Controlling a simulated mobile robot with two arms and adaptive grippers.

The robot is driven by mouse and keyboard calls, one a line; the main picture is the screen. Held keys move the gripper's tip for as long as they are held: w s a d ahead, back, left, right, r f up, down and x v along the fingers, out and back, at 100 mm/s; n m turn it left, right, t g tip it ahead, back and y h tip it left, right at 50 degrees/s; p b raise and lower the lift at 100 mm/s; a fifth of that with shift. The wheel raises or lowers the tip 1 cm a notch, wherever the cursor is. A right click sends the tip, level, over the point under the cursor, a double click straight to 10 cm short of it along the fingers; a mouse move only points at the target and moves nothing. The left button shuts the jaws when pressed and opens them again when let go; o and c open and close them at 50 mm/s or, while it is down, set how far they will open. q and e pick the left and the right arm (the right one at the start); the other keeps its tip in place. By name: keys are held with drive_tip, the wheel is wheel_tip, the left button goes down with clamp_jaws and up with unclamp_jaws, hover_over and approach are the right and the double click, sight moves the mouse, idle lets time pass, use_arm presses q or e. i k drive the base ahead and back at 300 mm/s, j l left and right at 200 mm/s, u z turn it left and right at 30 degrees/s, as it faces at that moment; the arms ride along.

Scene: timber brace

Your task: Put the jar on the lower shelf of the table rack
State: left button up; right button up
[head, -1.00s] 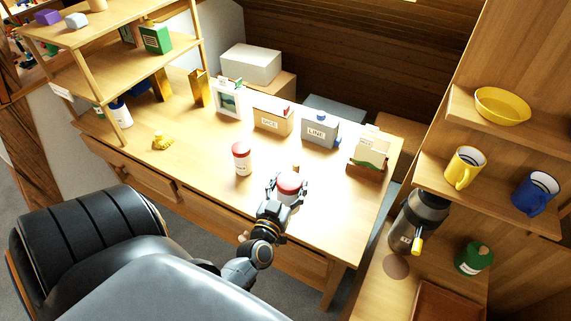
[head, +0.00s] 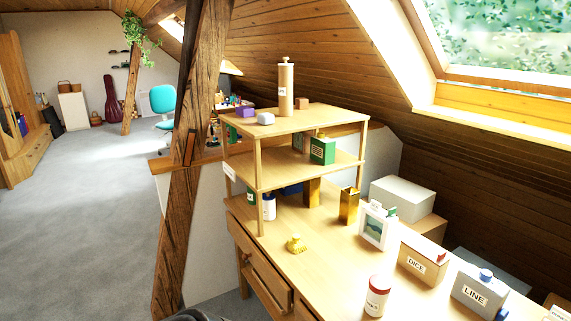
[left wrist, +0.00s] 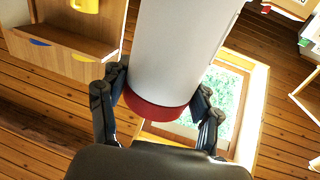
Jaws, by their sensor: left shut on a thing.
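My left gripper (left wrist: 158,95) is shut on a white jar (left wrist: 185,45) with a red lid. In the left wrist view its fingers sit on both sides of the jar near the lid. The head view does not clearly show this jar or either gripper. The wooden table rack (head: 260,192) stands at the table's far left end. Its lower shelf (head: 283,168) holds a green tin (head: 322,149) towards the right, and its left and front parts look clear. Its top shelf (head: 335,116) is above.
Another white jar with a red lid (head: 376,298) stands on the table (head: 335,262). A tall cylinder (head: 286,90) stands on the top shelf. A yellow object (head: 296,243) lies before the rack.

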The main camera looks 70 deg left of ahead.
sight(278, 163)
drive_tip(key=j+u, duration=0.25)
drive_tip(key=j, duration=0.55)
drive_tip(key=j+u, duration=0.2)
drive_tip(key=j, duration=0.55)
drive_tip(key=j+u, duration=0.25)
drive_tip(key=j, duration=0.55)
